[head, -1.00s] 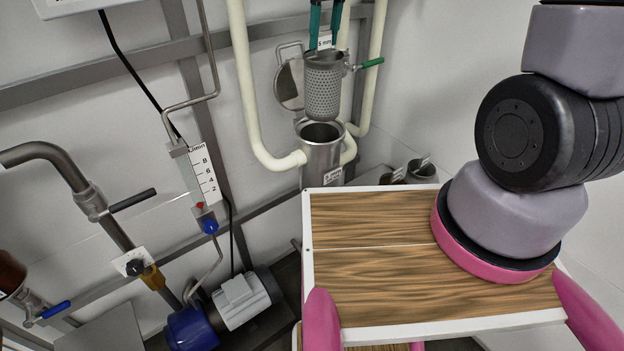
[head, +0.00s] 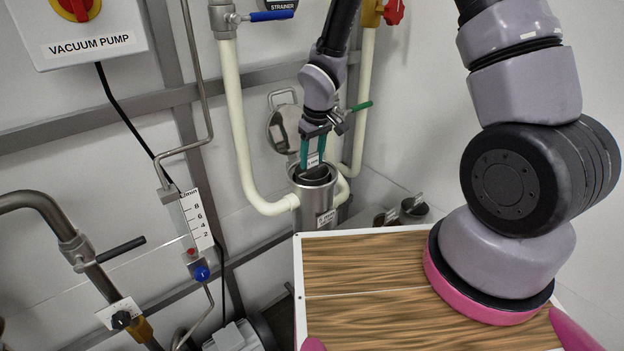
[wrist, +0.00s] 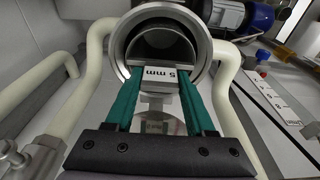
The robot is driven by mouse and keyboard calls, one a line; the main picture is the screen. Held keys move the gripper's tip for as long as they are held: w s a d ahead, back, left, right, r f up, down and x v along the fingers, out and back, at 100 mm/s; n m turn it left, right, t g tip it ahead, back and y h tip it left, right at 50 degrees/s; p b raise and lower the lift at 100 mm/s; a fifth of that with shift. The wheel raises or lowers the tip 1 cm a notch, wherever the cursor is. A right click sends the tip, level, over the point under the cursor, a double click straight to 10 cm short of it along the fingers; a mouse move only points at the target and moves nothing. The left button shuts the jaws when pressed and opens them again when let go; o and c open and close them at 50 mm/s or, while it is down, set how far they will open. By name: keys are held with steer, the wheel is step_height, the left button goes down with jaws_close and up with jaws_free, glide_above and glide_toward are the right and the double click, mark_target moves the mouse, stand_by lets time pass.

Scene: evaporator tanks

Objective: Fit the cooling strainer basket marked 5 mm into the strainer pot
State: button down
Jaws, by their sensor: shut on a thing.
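The strainer pot (head: 311,203) is an upright grey metal cylinder with a label, at the wall behind the table. My gripper (head: 313,152) is above its mouth, fingers pointing down. The teal fingers are shut on the tag of the strainer basket (head: 316,174). The tag reads "5 mm" in the wrist view (wrist: 158,75). The basket is down inside the pot, with its upper rim showing near the pot's rim (wrist: 205,52). Its lower part is hidden by the pot, so I cannot tell whether it rests on the bottom.
A round metal lid (head: 284,130) stands open behind the pot. Other small baskets (head: 413,210) stand to the right. A wood-topped table (head: 360,275) is in front.

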mark_target(313, 171)
step_height(313, 171, down, 8)
steer(key=shift+r, duration=0.25)
steer(key=shift+f, duration=0.1)
steer(key=shift+c, duration=1.2)
jaws_free()
steer(key=r, duration=0.4)
steer(key=s+r, duration=0.1)
steer(key=r, duration=0.3)
steer(key=d+r, duration=0.1)
steer(key=r, duration=0.3)
steer(key=shift+s+r, duration=0.15)
steer(key=shift+s, duration=0.1)
